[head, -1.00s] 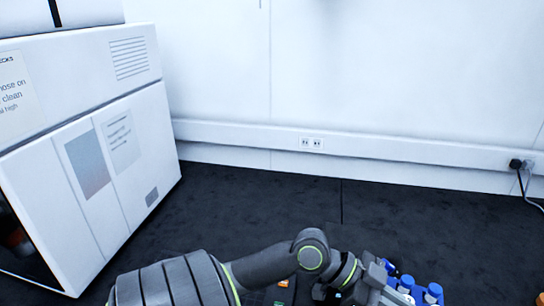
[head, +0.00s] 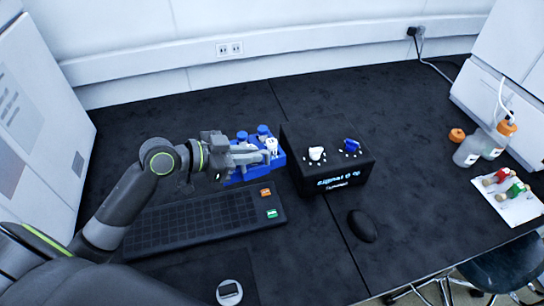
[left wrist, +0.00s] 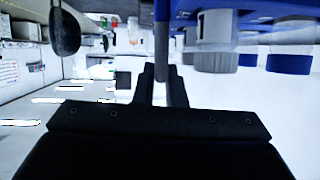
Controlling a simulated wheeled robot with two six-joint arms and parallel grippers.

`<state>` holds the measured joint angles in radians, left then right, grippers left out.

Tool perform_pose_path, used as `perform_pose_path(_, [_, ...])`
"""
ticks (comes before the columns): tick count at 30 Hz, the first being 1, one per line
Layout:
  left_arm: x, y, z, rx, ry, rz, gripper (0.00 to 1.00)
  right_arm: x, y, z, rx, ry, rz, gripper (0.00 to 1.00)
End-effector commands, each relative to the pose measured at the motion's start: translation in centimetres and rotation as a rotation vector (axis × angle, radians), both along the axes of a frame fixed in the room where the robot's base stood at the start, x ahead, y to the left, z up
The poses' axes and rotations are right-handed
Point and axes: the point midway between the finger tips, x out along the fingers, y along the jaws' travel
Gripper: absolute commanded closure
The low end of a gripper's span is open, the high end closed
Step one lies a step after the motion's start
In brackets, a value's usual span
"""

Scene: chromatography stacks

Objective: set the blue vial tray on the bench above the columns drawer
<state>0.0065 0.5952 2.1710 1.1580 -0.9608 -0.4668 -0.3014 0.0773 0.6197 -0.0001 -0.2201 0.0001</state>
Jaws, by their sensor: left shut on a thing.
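The blue vial tray (head: 235,177) holds several vials, some with blue caps and one whitish (head: 271,146). My left gripper (head: 264,157) is shut on the tray's wall, from its left side; in the left wrist view the blue wall (left wrist: 162,38) stands between the two fingers (left wrist: 163,84). The tray is behind the keyboard and close to the left of a black box. I cannot tell whether it touches the bench or hangs just above it. No columns drawer can be made out. My right gripper is not in view.
The black box (head: 338,175) with a lit display carries a white and a blue piece on top. A keyboard (head: 190,218), a mouse (head: 362,226) and a round puck (head: 229,292) lie in front. Bottles (head: 468,152) stand at the right.

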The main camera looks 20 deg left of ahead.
Motion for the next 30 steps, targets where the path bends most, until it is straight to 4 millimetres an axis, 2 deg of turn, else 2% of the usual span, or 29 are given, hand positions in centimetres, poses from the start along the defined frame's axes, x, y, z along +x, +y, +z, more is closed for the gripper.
perform_pose_path(1, [1.6,0.5,0.1,-0.002,-0.007,0.041,1.0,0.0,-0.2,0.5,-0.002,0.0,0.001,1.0])
perform_pose_path(6, [6.0,2.5,-1.1,0.014,-0.016,0.168,1.0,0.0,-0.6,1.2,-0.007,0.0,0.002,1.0])
perform_pose_path(10, [8.0,3.4,-1.9,0.024,-0.017,0.228,1.0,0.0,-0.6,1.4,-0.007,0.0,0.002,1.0])
perform_pose_path(14, [8.8,3.8,-2.9,0.029,-0.016,0.255,1.0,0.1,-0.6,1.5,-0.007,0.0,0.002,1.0])
perform_pose_path(21, [8.9,3.9,-7.3,0.03,-0.013,0.259,1.0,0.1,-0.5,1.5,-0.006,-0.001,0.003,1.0])
perform_pose_path(26, [8.9,3.9,-8.8,0.031,-0.017,0.256,1.0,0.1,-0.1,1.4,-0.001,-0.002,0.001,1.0])
perform_pose_path(30, [8.9,3.9,-10.7,0.031,-0.015,0.258,1.0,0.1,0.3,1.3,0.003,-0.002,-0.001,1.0])
